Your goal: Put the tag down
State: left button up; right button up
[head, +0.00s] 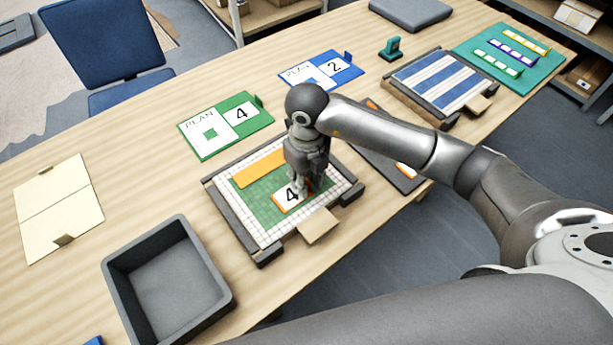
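The tag (288,198), a white label with a black 4 and orange edges, is over the green part of a gridded mosaic panel (264,232) in a dark frame. My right gripper (302,188) points down at the tag's right part and covers some of it. Its fingers are small and partly merged with the tag, so I cannot tell whether they grip it. I cannot tell whether the tag touches the panel. An orange strip (256,168) lies along the panel's far side. My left gripper is not in view.
An empty grey bin (121,284) stands at the near left. Green plan card 4 (204,146) and blue plan card 2 (345,72) lie behind the panel. A blue-striped panel (436,82) and teal board (480,66) are farther right. Bare table lies left of the panel.

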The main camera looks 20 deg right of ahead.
jog(key=shift+r, duration=0.3)
notch_tip(320, 180, up, 12)
jog(key=b, duration=0.1)
jog(key=shift+f+b, duration=0.15)
jog(key=shift+b, duration=0.15)
